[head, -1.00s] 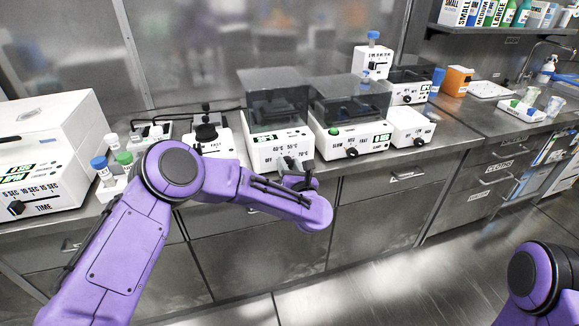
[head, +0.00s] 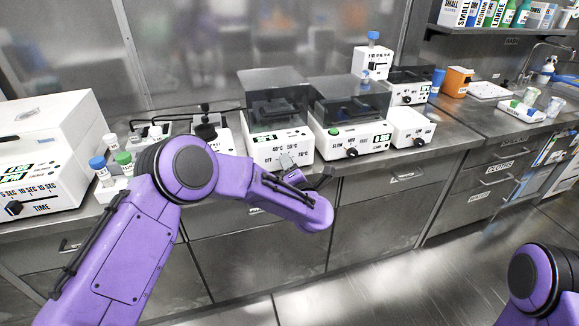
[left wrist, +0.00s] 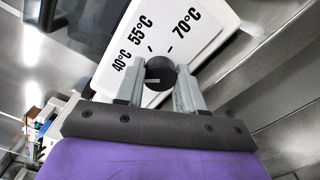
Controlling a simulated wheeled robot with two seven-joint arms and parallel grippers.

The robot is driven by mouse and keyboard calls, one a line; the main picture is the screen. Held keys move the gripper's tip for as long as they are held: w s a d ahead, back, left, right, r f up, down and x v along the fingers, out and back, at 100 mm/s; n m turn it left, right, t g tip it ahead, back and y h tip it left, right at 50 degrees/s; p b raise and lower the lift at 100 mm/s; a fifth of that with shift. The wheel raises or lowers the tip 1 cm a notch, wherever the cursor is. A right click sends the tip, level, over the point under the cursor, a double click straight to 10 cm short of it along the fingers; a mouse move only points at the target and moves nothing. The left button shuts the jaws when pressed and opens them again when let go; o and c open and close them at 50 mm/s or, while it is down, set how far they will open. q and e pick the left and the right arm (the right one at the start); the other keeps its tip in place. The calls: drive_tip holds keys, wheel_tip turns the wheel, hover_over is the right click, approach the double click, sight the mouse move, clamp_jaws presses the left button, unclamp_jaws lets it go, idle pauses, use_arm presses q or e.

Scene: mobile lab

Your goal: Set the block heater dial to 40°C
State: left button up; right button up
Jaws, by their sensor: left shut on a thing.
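The block heater (head: 279,149) is a white box with a dark clear lid on the bench, with temperature labels on its front. In the left wrist view its black round dial (left wrist: 161,70) sits between the two grey fingers of my left gripper (left wrist: 160,85), which is shut on it. The labels 40°C, 55°C and 70°C show around the dial. A short pale mark shows on the dial's left part, but I cannot tell exactly which label it points to. In the head view my left gripper (head: 288,161) covers the dial. My right gripper is out of view.
A similar white device (head: 350,138) with a green button and black knob stands close on the right. A tube rack (head: 111,188) and a large white timer device (head: 50,160) stand on the left. The floor before the drawers is clear.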

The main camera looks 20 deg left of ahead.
use_arm(q)
drive_tip(key=shift+m, duration=0.8)
drive_tip(key=o, duration=1)
drive_tip(key=shift+o, duration=0.2)
drive_tip(key=b+v, duration=0.1)
drive_tip(key=v, duration=0.9)
drive_tip(key=shift+s+d, duration=0.2)
drive_tip(key=shift+s, duration=0.05)
